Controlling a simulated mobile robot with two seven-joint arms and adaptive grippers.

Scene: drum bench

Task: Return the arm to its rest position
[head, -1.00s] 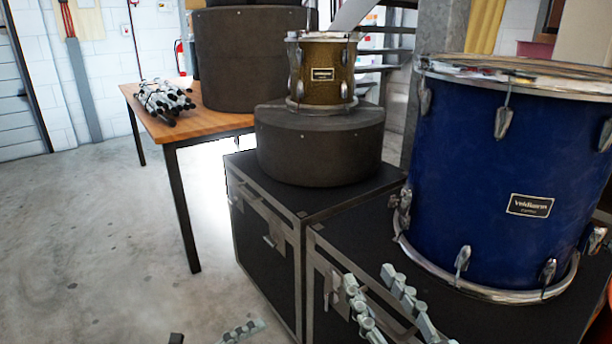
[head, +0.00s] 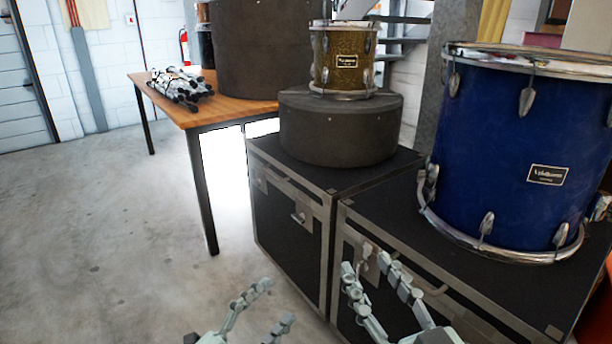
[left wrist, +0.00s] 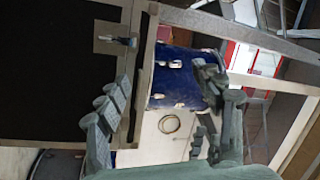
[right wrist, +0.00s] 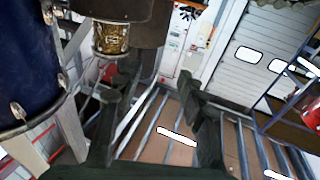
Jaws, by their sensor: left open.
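My left gripper (head: 277,301) is at the bottom middle of the head view, with its fingers spread and nothing between them. The left wrist view also shows its two fingers apart (left wrist: 160,90), with a dark case side beyond them. My right gripper (head: 366,262) is to its right in the head view, in front of the black case. Its fingers are apart and empty, also in the right wrist view (right wrist: 148,85). Both arms are mostly out of the head view, below its lower edge.
Black flight cases (head: 285,203) stand close by on the right. They carry a blue drum (head: 510,160) and a dark round case (head: 338,130) with a gold drum (head: 343,62) on it. A wooden table (head: 222,108) stands behind. The floor (head: 100,240) at left is clear.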

